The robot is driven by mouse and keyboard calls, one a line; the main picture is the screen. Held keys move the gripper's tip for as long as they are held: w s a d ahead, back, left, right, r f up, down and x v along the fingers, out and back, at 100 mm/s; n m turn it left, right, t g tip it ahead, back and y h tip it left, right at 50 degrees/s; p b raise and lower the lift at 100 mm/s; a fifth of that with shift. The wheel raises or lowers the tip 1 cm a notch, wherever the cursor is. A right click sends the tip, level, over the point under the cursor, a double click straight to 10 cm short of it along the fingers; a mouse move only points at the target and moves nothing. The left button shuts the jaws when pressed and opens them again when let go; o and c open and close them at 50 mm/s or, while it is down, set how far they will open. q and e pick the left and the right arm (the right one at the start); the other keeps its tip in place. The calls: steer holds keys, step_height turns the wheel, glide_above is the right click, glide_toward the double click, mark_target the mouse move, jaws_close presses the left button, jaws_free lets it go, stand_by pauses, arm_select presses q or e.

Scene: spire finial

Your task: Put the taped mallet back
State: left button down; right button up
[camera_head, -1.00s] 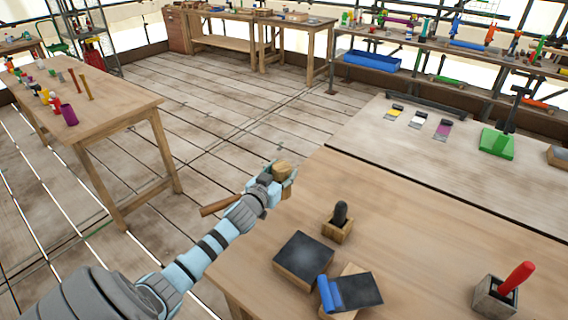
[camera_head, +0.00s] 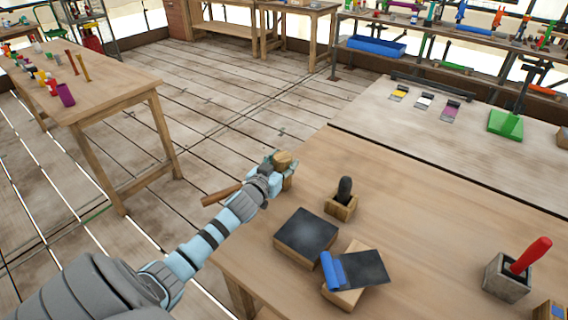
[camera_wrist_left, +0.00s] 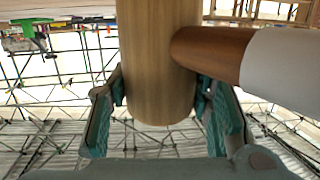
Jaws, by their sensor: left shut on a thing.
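In the left wrist view the pale wooden mallet head (camera_wrist_left: 158,65) stands between the two teal fingers (camera_wrist_left: 160,115). There the brown handle goes off to the right, with a white taped band (camera_wrist_left: 285,62). My right gripper is not in view.
The workbench (camera_head: 420,215) holds a dark tool in a wooden holder (camera_head: 341,207), a black-topped block (camera_head: 306,236), a block with a blue roll (camera_head: 333,270) and a red-handled tool in a grey box (camera_head: 507,278). Another table (camera_head: 110,85) stands left across open floor (camera_head: 215,115).

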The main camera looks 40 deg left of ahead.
arm_select(q)
steer(key=shift+f+b, duration=0.35)
steer(key=shift+f, duration=0.05)
steer(key=c, duration=0.7)
jaws_free()
steer(key=shift+c, duration=0.2)
steer(key=v, duration=1.2)
